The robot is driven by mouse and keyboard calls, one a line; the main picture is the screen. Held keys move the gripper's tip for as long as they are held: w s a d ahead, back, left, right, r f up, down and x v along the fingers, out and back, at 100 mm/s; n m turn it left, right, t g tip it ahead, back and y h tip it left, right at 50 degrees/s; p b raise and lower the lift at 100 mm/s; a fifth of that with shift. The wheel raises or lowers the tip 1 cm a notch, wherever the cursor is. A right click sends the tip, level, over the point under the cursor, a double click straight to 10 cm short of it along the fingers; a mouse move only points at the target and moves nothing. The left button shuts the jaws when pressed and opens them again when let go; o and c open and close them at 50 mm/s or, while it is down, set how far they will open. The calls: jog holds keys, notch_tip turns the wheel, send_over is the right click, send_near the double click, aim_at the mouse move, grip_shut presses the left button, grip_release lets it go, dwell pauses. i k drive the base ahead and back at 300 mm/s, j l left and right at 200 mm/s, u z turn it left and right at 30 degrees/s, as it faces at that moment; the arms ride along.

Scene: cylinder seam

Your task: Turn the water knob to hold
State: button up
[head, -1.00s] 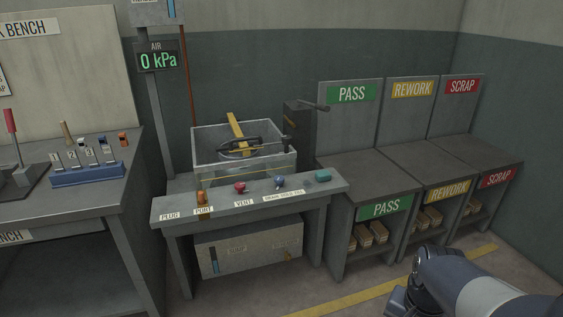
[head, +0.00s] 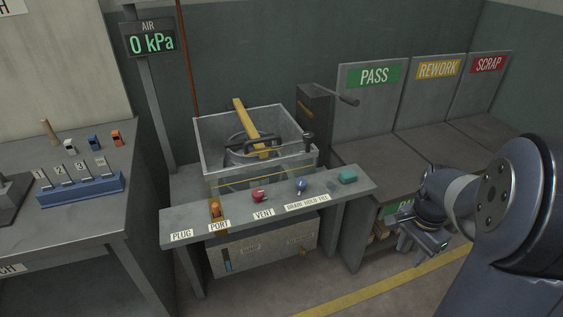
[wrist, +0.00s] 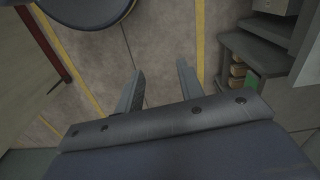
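The water knob (head: 301,185) is a small blue knob on the grey bench front, above a label that appears to read DRAIN HOLD FILL (head: 307,202). Its exact pointing direction is too small to tell. My gripper (head: 424,248) is to the right of and nearer than the knob, apart from it, in front of the PASS shelf. In the wrist view my gripper's two fingers (wrist: 159,70) are spread with only floor between them. The knob does not show in the wrist view.
A red vent knob (head: 258,195), an orange piece (head: 214,208) at PORT and a teal block (head: 347,176) share the bench front (head: 190,212). Floor in front of the bench is clear.

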aim_at(301, 184)
jog(key=i+j, duration=0.55)
jog(key=i+j+u, duration=0.1)
jog(key=i+j, duration=0.45)
jog(key=i, duration=0.1)
